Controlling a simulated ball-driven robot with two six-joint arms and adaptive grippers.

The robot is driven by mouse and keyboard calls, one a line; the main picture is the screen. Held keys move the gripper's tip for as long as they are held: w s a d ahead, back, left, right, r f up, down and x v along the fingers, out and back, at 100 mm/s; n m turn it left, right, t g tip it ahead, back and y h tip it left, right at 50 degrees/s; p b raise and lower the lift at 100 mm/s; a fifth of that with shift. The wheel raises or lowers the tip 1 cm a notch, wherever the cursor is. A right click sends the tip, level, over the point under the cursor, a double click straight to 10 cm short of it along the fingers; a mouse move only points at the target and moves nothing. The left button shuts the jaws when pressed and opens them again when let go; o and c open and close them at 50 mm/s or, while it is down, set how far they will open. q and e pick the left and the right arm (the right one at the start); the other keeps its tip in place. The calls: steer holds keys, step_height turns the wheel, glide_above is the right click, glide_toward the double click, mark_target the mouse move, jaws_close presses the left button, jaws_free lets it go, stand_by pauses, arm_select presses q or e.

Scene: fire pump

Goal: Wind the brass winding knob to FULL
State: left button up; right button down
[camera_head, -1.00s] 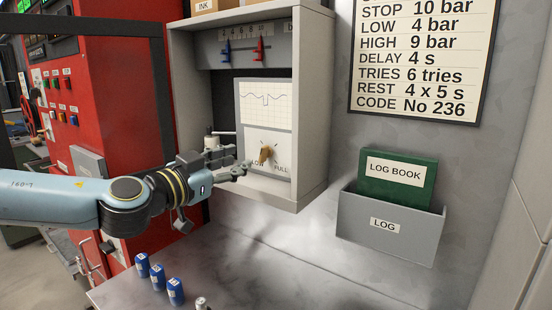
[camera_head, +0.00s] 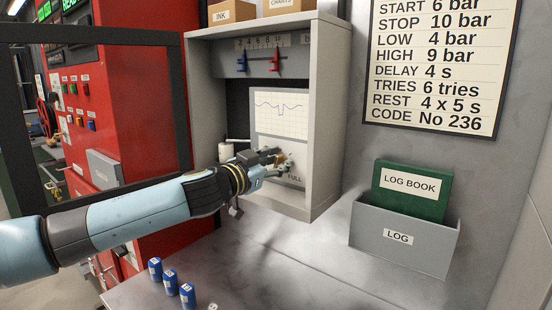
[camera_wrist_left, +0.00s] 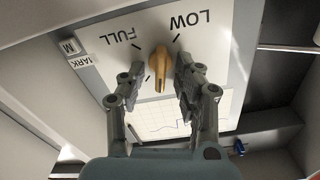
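The brass winding knob (camera_wrist_left: 159,66) sits on a white panel marked LOW and FULL. In the left wrist view, which shows the panel upside down, its narrow end points down the picture, away from the lettering. My left gripper (camera_wrist_left: 158,76) is open, with one finger on each side of the knob and visible gaps between. In the head view the left gripper (camera_head: 276,163) is at the panel and covers most of the knob and the LOW label; FULL shows just below right. My right gripper is not in view.
The grey cabinet (camera_head: 329,120) walls surround the panel closely. A chart (camera_head: 281,112) is above the knob, with blue and red pointers higher up. A log holder (camera_head: 405,240) is at right. Several blue cylinders (camera_head: 171,284) stand on the bench below.

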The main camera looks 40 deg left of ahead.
arm_select(q)
steer(key=shift+c, duration=0.2)
jaws_close()
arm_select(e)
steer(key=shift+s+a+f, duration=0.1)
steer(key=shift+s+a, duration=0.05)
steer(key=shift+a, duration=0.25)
